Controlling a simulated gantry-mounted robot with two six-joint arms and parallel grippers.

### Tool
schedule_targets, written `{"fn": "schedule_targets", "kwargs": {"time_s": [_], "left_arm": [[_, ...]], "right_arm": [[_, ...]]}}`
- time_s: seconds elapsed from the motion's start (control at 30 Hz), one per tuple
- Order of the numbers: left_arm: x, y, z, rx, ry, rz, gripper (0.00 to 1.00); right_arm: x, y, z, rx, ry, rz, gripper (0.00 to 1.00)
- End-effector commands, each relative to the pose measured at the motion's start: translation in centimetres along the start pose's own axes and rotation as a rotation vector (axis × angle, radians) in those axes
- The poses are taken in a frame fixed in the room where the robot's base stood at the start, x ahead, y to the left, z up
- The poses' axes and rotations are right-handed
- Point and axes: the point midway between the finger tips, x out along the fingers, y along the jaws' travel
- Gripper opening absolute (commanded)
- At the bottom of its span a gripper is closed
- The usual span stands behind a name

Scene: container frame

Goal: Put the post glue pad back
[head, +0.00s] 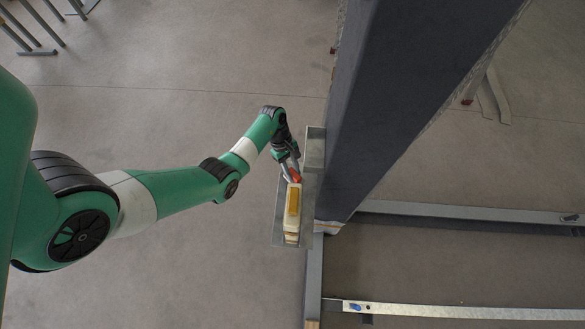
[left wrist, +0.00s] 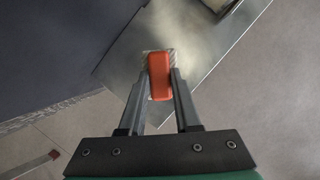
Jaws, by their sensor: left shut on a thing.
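My left gripper (head: 291,174) is shut on an orange-red block (left wrist: 160,78), which I take to be the post glue pad or its handle. In the left wrist view the block sits between the two fingertips of the gripper (left wrist: 160,90), over a metal tray. A small pale, ridged patch shows at its far end. In the head view the orange-red piece (head: 296,178) is small and partly hidden by the fingers. I cannot tell whether it touches the tray. My right gripper is not in view.
The metal tray (head: 281,235) is fixed beside a large dark post (head: 385,80). A cream and yellow item (head: 293,207) lies in the tray, just below the gripper in the picture. Metal rails (head: 450,212) run right from the post.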

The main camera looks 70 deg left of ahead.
Motion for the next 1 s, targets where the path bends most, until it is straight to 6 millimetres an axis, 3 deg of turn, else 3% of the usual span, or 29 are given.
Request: {"fn": "schedule_targets", "kwargs": {"time_s": [0.3, 0.33, 0.47, 0.8, 1.0], "left_arm": [[0.3, 0.0, -0.2, 0.000, 0.001, 0.001, 0.00], [0.2, 0.0, -0.1, 0.000, 0.001, 0.002, 0.37], [0.2, 0.0, -0.1, 0.000, 0.001, 0.002, 0.60], [-0.2, 0.0, 0.0, 0.000, 0.001, 0.002, 0.61], [-3.8, 0.1, 0.1, -0.001, 0.002, 0.005, 0.61]], "right_arm": [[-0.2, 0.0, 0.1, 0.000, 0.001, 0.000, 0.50], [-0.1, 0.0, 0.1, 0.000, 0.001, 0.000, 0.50], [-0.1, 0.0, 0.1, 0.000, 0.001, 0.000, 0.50], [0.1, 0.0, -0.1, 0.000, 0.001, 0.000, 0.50], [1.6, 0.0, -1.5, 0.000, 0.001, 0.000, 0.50]]}}
